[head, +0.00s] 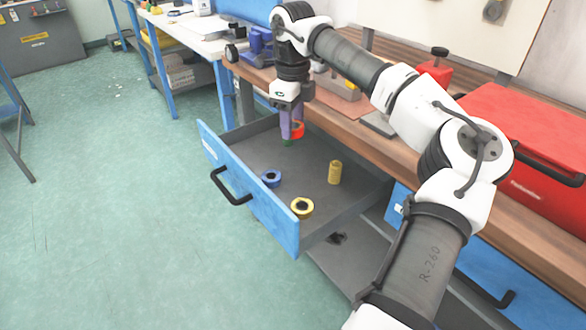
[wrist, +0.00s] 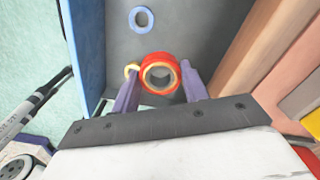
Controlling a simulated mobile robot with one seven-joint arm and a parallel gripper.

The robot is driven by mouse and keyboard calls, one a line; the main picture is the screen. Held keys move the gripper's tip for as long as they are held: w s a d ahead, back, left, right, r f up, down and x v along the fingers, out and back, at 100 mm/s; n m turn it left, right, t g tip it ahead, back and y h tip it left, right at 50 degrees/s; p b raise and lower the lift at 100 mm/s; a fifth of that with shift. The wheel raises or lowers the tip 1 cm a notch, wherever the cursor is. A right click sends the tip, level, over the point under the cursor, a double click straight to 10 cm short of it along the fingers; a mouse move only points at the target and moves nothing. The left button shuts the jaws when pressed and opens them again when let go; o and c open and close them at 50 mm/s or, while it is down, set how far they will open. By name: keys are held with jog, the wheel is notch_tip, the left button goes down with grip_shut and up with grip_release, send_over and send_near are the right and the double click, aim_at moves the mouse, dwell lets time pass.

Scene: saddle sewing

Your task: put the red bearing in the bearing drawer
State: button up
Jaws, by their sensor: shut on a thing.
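The red bearing (head: 298,130) is a short red ring with a pale yellow inner rim. It is between the purple fingers of my gripper (head: 291,128), which is shut on it. The wrist view shows the red bearing (wrist: 160,57) between the two fingertips (wrist: 160,80), its hole facing the camera. The bearing drawer (head: 250,143) is pulled open, with a blue front and grey inside. My gripper is over the far part of the drawer; the bearing's exact height above the floor cannot be told.
In the drawer are a blue ring (head: 271,179), a yellow ring (head: 302,208) and a brass-coloured cylinder (head: 335,172). A small green piece (head: 289,143) shows just below my fingers. The wooden bench (head: 375,150) borders the drawer, with a red toolbox (head: 530,120) on it.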

aim_at(293, 181)
notch_tip(293, 181, down, 15)
jog(key=shift+r, duration=0.2)
dwell(0.3)
jog(key=o, duration=0.7)
jog(key=shift+f, duration=0.2)
jog(key=o, duration=0.5)
jog(key=shift+r, duration=0.1)
notch_tip(293, 181, up, 12)
jog(key=shift+r, duration=0.15)
